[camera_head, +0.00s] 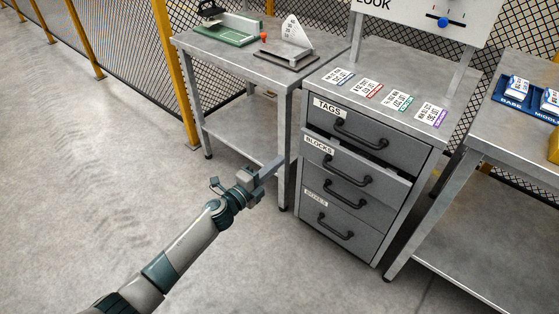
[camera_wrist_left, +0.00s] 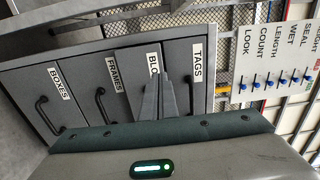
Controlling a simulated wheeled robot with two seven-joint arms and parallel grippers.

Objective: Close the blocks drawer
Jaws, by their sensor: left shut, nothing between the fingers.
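The blocks drawer (camera_head: 378,184) is the second drawer from the top of the grey cabinet, with a "BLOCKS" label and a dark bar handle. It stands partly out, and a dark gap shows above its front. My left gripper (camera_head: 276,166) is shut and empty, just left of the drawer front near the label end. In the left wrist view its fingers (camera_wrist_left: 158,100) overlap the blocks drawer front (camera_wrist_left: 131,62) and hide part of the label. I cannot tell whether they touch it. My right gripper is not in view.
The tags drawer (camera_head: 385,138) above looks shut. Several printed cards lie on the cabinet top (camera_head: 425,90). A metal side table (camera_head: 215,47) stands left of the cabinet and another table (camera_head: 487,122) stands right. The floor (camera_head: 90,165) at left is clear.

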